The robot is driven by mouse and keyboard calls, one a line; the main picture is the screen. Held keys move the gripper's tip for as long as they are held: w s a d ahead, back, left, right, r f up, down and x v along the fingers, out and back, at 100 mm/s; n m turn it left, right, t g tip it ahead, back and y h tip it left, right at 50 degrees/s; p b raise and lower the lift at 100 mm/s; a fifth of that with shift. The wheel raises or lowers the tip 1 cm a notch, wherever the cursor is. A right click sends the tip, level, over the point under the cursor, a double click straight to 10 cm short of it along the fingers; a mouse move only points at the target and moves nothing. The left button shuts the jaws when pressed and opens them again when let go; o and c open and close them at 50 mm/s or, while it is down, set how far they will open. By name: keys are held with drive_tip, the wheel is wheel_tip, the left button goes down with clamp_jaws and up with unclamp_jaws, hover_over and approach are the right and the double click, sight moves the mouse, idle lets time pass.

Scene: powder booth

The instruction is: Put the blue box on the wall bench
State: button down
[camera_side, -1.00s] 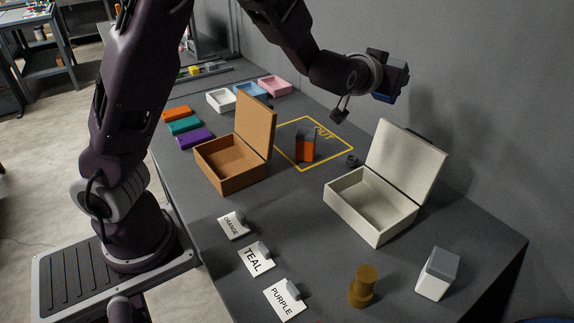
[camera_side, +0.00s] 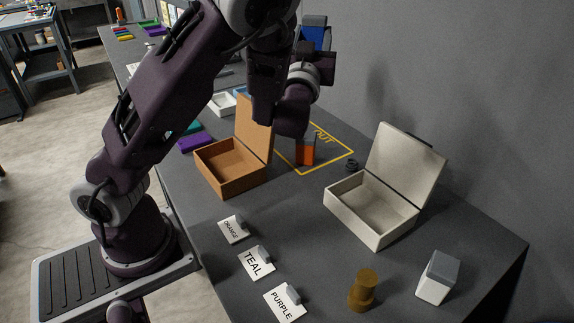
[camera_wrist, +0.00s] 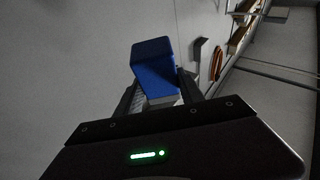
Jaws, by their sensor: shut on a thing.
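The blue box (camera_side: 315,38) is in my gripper (camera_side: 315,50), raised high above the dark table near the grey wall. It has a grey end in the side view. In the wrist view the blue box (camera_wrist: 154,72) stands between the two dark fingers of my gripper (camera_wrist: 160,98), which are shut on it. I cannot tell for sure which surface is the wall bench; a far bench (camera_side: 118,52) with coloured pieces shows behind my arm at the upper left.
An open brown box (camera_side: 226,180) and an open white box (camera_side: 352,218) stand on the table. An orange-and-grey box (camera_side: 306,152) stands inside the yellow OUT outline. Label cards, a brass-coloured piece (camera_side: 363,290) and a white-and-grey box (camera_side: 438,277) are nearer the front.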

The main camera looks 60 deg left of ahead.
drive_tip(key=shift+t+y, duration=0.3)
wheel_tip(320, 180, down, 18)
drive_tip(key=shift+f, duration=0.1)
drive_tip(key=shift+d+f, duration=0.1)
drive_tip(key=shift+f, duration=0.4)
drive_tip(key=c, duration=0.7)
unclamp_jaws()
